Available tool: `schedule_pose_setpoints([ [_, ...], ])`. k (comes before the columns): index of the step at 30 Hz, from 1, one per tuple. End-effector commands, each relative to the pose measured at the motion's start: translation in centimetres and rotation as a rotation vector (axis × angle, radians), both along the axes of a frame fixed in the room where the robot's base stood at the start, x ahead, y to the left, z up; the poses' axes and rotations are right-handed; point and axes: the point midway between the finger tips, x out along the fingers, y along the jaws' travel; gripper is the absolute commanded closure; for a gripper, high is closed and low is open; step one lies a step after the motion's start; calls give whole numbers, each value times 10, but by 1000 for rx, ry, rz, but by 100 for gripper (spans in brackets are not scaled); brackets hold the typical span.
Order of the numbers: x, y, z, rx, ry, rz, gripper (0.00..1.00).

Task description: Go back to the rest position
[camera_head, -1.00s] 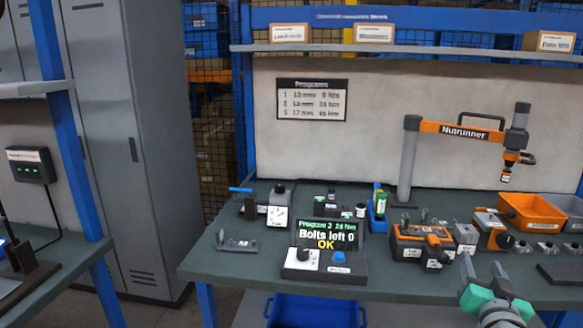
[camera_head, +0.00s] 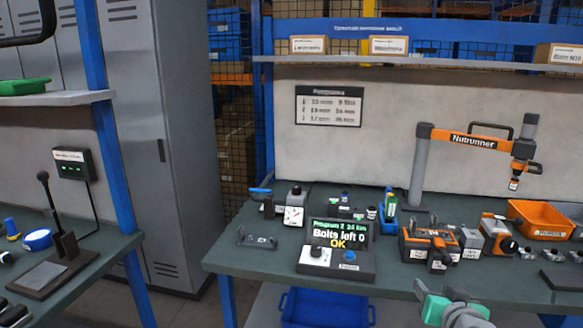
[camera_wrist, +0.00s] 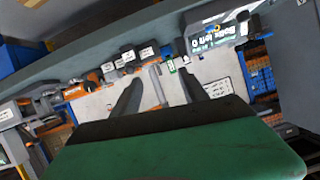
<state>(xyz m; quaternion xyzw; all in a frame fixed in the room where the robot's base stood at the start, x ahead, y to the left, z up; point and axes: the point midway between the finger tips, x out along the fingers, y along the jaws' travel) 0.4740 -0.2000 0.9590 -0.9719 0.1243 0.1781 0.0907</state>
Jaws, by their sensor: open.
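My gripper (camera_head: 447,291) shows at the bottom right of the head view, low in front of the bench's front edge. Its green and grey body is partly cut off by the frame. In the wrist view the two dark fingers of my gripper (camera_wrist: 160,90) stand apart with nothing between them. The bench (camera_head: 400,283) lies beyond, with a controller (camera_head: 335,262) whose display (camera_head: 340,234) reads "Bolts left 0" and "OK". The controller also shows in the wrist view (camera_wrist: 222,25), upside down.
An orange nutrunner (camera_head: 470,142) hangs from a grey post on the bench. An orange bin (camera_head: 540,218) sits at the right. A blue crate (camera_head: 325,308) is under the bench. A second bench (camera_head: 85,262) stands at the left, with a floor gap between.

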Motion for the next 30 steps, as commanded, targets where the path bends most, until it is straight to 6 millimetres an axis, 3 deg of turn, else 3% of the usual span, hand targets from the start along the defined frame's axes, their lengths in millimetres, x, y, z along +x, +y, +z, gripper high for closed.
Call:
schedule_pose_setpoints([
  [4,0,60,0,19,192,118,48],
  [7,-16,106,-2,24,371,201,48],
  [10,-50,155,3,18,590,280,48],
  [13,-90,186,8,7,774,319,48],
  [15,-111,197,10,1,858,329,48],
  [18,-126,203,9,-1,915,332,48],
  [30,-128,202,6,-1,921,330,48],
])
